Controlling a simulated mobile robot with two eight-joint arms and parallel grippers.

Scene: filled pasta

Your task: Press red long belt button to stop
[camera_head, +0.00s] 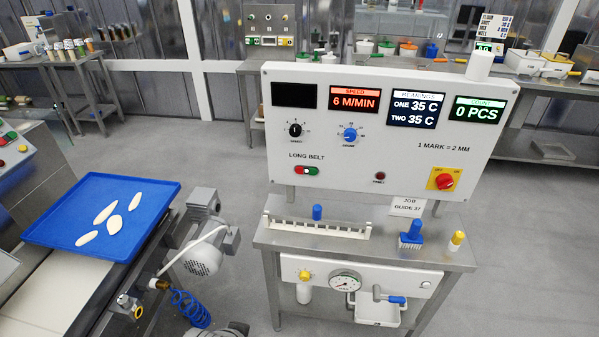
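The control panel (400,150) stands upright above a steel bench, a little right of centre. Under the label LONG BELT is a small two-part button, with a red half (299,170) on the left and a green half (313,171) on the right. Nothing covers it. The speed display (355,98) above reads 6 M/MIN, and the count display (478,110) reads 0 PCS. Neither of my grippers is in view.
A blue tray (60,228) with several pale pieces lies left over the belt. The bench (350,250) holds brushes and a toothed rail.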

